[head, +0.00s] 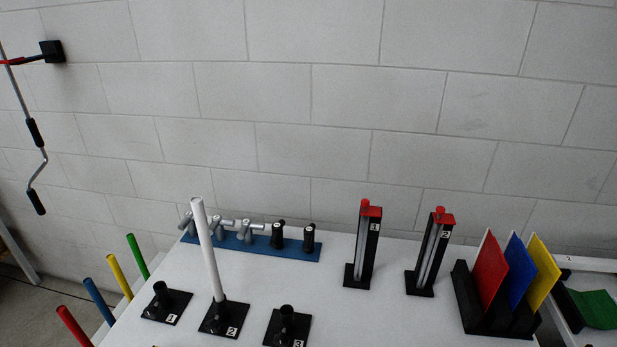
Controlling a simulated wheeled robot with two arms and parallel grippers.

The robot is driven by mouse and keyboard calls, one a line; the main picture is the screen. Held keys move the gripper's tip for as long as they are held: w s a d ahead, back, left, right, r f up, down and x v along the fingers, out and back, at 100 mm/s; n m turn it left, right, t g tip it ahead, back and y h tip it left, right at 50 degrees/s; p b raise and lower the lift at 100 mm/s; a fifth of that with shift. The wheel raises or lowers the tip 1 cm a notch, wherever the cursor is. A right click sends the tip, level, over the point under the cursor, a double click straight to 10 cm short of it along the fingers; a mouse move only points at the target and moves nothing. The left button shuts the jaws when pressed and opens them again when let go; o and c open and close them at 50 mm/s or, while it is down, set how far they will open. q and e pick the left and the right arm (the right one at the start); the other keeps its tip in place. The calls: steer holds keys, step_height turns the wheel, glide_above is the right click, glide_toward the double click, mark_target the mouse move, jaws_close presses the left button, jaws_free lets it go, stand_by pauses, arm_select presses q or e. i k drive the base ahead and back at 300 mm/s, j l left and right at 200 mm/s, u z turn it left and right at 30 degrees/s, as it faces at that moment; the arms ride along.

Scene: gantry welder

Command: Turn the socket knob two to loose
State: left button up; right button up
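Socket two is a black block on a square black base (215,321) with a label "2", on the white table. A tall white rod (208,250) stands in it, leaning slightly to the left. Its knob is too small and dark to tell apart, and I cannot tell how it is set. Socket one (165,302) is to its left and socket three (288,328) to its right; both hold no rod. Neither of my grippers shows in the head view.
Behind the sockets is a blue rack (258,249) with grey and black fittings. Two red-topped black stands (363,245) (431,252) are to the right, then a black holder (466,302) with coloured plates. Coloured rods (121,277) line the left side. A crank hangs on the wall.

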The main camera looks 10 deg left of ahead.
mark_target(212, 326)
steer(key=j+u, duration=0.1)
steer(key=u, duration=0.9)
